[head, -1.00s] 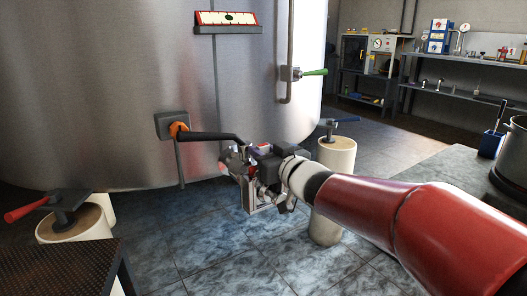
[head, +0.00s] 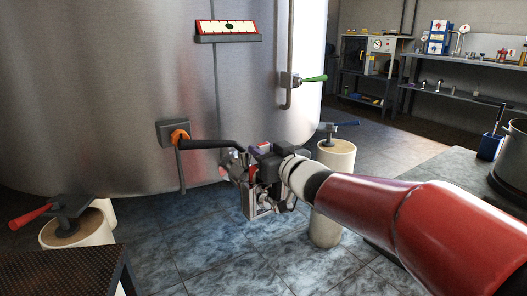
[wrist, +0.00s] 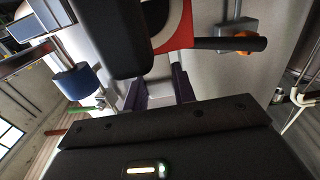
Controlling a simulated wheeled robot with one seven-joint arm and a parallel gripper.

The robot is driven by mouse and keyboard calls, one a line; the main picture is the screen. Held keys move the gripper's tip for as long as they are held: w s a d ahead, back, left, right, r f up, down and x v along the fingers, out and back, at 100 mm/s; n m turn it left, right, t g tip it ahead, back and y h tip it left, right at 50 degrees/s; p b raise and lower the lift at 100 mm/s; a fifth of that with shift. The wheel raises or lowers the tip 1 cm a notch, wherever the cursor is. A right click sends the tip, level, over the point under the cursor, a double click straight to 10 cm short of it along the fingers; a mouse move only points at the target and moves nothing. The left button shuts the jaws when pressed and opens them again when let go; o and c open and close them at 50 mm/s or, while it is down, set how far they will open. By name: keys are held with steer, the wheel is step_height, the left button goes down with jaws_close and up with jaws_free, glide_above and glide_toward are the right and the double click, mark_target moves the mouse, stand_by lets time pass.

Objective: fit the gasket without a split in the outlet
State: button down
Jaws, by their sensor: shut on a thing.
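My gripper (head: 232,170) is low in front of the steel tank, beside the end of a black lever (head: 212,144). In the wrist view its two dark fingers (wrist: 160,92) are shut on a red curved piece (wrist: 180,32) with a pale inner edge, apparently a gasket. Black gripper parts cover much of it, so I cannot tell whether it is split. In the head view a small red patch shows at the fingertips. The lever (wrist: 230,43) with its orange hub (wrist: 243,36) lies close beyond the red piece. The outlet opening is not clearly visible.
The steel tank (head: 110,90) fills the left, on pale feet (head: 335,155). A green-handled valve (head: 312,79) sits on its right side. A dark grating (head: 60,272) is at front left, a bench (head: 430,180) at right. The tiled floor between is clear.

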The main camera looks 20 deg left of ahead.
steer(key=shift+r+p, duration=2.2)
steer(key=shift+r, duration=0.2)
steer(key=shift+p, duration=0.3)
steer(key=shift+f+b, duration=3.05)
steer(key=shift+f, duration=0.7)
steer(key=c, duration=1.1)
jaws_free()
steer(key=shift+o, duration=0.2)
steer(key=shift+f, duration=0.1)
steer(key=v, duration=0.8)
steer(key=shift+p, duration=0.3)
steer(key=shift+d+r, duration=0.1)
steer(key=shift+r, duration=0.1)
